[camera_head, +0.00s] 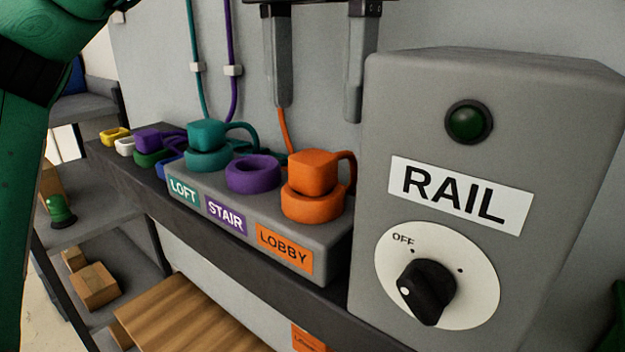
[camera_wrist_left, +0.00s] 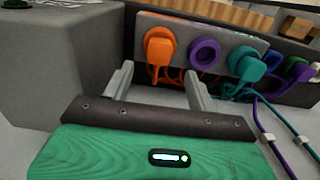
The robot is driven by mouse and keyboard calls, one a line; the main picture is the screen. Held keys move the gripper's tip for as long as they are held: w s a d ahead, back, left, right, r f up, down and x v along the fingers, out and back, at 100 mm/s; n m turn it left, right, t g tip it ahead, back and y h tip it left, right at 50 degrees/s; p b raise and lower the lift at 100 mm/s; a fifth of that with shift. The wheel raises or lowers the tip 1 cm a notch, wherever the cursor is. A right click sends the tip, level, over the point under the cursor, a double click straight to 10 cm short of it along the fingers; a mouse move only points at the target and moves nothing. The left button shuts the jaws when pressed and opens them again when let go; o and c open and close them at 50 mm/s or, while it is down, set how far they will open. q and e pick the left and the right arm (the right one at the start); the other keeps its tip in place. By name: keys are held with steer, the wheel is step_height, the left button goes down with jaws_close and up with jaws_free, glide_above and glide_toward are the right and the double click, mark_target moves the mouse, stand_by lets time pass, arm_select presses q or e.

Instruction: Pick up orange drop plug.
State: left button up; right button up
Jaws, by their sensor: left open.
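The orange drop plug (camera_head: 312,172) sits upright in the orange ring socket (camera_head: 311,206) above the LOBBY label (camera_head: 285,249). The plug also shows in the left wrist view (camera_wrist_left: 158,46), beyond the fingertips. My left gripper (camera_head: 318,110) is open and empty, its two grey fingers hanging above and behind the plug, apart from it. In the left wrist view its fingers (camera_wrist_left: 158,80) stand apart, with the plug seen between and past them. My right gripper is not in view.
A grey RAIL box (camera_head: 385,130) with a black knob (camera_head: 427,291) stands close right of the plug. Left of it are an empty purple ring (camera_head: 253,174) and a teal plug (camera_head: 206,135). Cords run up the wall.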

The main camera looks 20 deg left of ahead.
mark_target(317, 153)
arm_select(q)
step_height(317, 153, down, 4)
steer(key=shift+w+d+f, duration=0.1)
steer(key=shift+f, duration=0.3)
steer(key=c, duration=1.1)
